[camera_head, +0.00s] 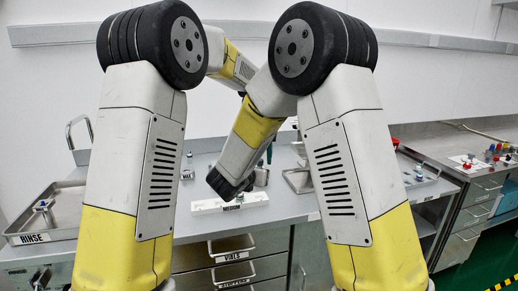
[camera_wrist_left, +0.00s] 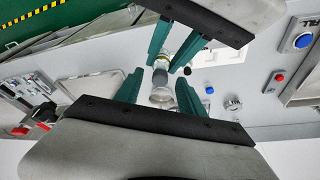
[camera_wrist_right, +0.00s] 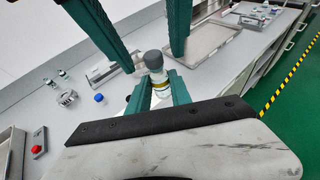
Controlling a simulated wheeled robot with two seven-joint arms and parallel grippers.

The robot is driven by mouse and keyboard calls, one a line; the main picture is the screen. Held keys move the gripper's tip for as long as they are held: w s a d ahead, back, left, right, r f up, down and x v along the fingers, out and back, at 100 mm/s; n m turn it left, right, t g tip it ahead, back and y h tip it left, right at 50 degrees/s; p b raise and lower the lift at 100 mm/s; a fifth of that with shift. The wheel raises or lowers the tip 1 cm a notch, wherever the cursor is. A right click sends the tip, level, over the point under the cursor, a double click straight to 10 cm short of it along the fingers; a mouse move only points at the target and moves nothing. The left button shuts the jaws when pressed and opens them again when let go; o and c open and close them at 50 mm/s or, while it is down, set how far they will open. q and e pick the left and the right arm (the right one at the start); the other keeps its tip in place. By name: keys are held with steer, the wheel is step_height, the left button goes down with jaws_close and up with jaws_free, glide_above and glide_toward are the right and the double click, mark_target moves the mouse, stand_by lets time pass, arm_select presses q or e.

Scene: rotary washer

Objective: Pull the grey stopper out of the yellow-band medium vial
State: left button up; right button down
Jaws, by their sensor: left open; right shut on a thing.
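The yellow-band vial (camera_wrist_right: 161,87) is upright-looking, clear, and clamped between the green fingers of my right gripper (camera_wrist_right: 162,79). Its grey stopper (camera_wrist_right: 153,60) sits in the vial's mouth, above the fingertips. My left gripper (camera_wrist_left: 158,78) is open, its green fingers on either side of the grey stopper (camera_wrist_left: 160,76) with gaps visible. In the right wrist view the left fingers reach in from the top, spread wide. In the head view the arms hide the vial and most of both grippers.
A white rack labelled MEDIUM (camera_head: 232,205) lies on the grey counter below my arms. A RINSE tray (camera_head: 45,236) is at the left. Blue (camera_wrist_right: 98,97) and red (camera_wrist_right: 37,149) buttons stand on the counter. Another tray (camera_wrist_right: 200,45) is at the back in the right wrist view.

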arm_select(q)
steer(key=shift+f, duration=0.2)
steer(key=shift+c, duration=0.2)
jaws_close()
steer(key=c, duration=0.8)
jaws_free()
jaws_close()
steer(key=shift+r, duration=0.35)
stand_by(0.4)
steer(key=shift+r, duration=2.3)
